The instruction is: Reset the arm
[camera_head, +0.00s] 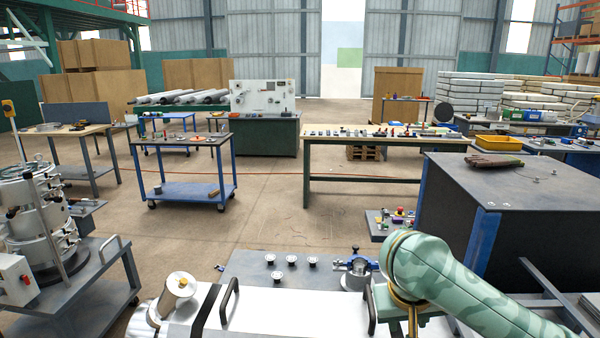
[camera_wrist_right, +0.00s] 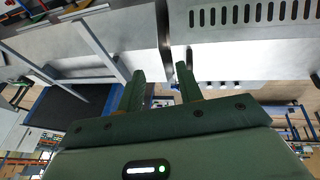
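My right arm (camera_head: 455,285) is green with a camouflage pattern and comes in from the lower right in the head view. It bends down at the wrist beside the grey table, and its fingertips are not clear there. In the right wrist view my right gripper (camera_wrist_right: 160,72) has its two green fingers apart, with nothing held between them. Pale metal surfaces and a dark gap lie beyond the fingers. My left arm and left gripper do not show in either view.
A grey tabletop (camera_head: 245,268) holds several small silver round parts (camera_head: 277,278) and a blue clamp with a silver ring (camera_head: 357,272). A black handle (camera_head: 229,299) stands close in front. A large dark cabinet (camera_head: 530,185) is at the right. Open floor lies beyond.

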